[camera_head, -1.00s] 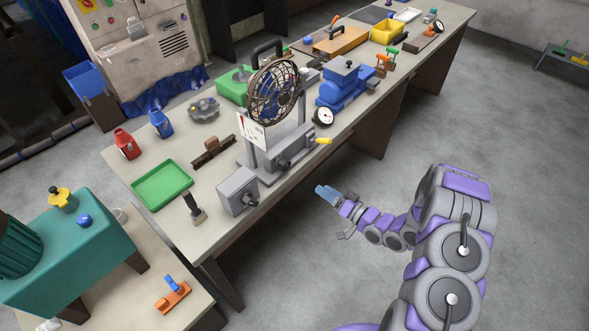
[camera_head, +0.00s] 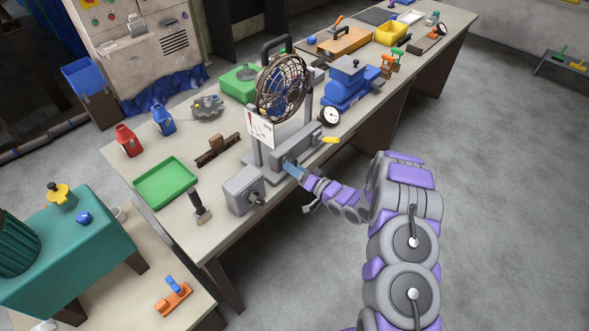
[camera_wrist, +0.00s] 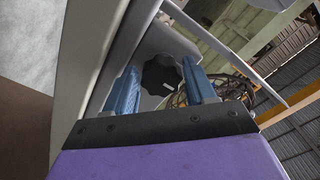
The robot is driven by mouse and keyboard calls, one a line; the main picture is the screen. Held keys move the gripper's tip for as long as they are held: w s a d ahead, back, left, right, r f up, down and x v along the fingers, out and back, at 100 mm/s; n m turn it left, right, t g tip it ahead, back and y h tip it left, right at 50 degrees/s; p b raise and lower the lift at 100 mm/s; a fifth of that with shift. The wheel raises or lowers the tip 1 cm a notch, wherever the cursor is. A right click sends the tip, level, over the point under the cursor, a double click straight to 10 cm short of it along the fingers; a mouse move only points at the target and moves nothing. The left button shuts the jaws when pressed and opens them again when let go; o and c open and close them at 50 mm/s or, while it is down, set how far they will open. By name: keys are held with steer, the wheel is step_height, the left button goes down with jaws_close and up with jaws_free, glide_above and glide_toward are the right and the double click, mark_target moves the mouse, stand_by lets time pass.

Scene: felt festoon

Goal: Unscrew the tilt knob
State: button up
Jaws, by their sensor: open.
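The tilt knob (camera_wrist: 160,75) is a dark, lobed knob on a grey face in the wrist view. It sits between the two blue fingers of my gripper (camera_wrist: 163,90), which are apart on either side of it. I cannot tell whether either finger touches it. In the head view my gripper (camera_head: 292,168) is at the front of the grey fan stand (camera_head: 252,148), and the knob is hidden there by the fingers. The caged fan (camera_head: 281,88) stands upright in the stand's frame.
A grey box with a dark knob (camera_head: 243,190) stands left of my gripper. A dial gauge (camera_head: 330,116) and a yellow handle (camera_head: 330,140) are to the right. A green tray (camera_head: 166,181) and a blue machine (camera_head: 348,88) share the bench. Open floor lies in front.

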steer(key=shift+w+d+r, duration=0.15)
steer(key=shift+w+d, duration=0.15)
steer(key=shift+d, duration=0.1)
steer(key=shift+s+a, duration=0.1)
steer(key=shift+a, duration=0.25)
steer(key=c, duration=0.8)
